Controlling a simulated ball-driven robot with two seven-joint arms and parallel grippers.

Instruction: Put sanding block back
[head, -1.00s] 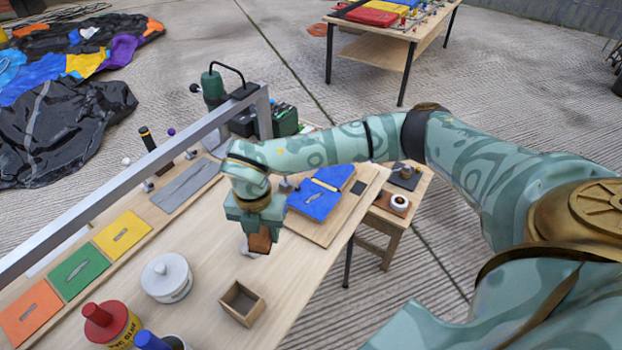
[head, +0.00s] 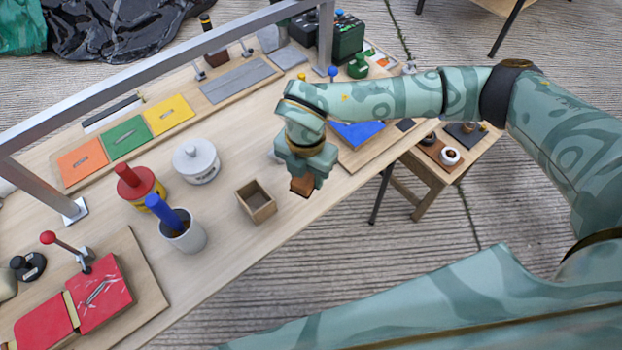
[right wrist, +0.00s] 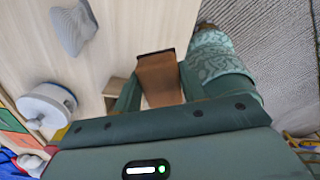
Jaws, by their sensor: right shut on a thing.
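The sanding block (head: 301,187) is a brown block held in my right gripper (head: 304,175). The gripper is shut on it, and the block hangs below the jaws, above the table's front edge. In the right wrist view the block (right wrist: 160,78) sits between the two green fingers. A small open wooden box (head: 247,204) stands on the table just left of the block, apart from it in the picture. The box (right wrist: 112,88) is mostly hidden behind a finger in the right wrist view. My left gripper is not in view.
A metal rail (head: 150,75) spans the table's back. A grey piece (right wrist: 74,28) lies near the block.

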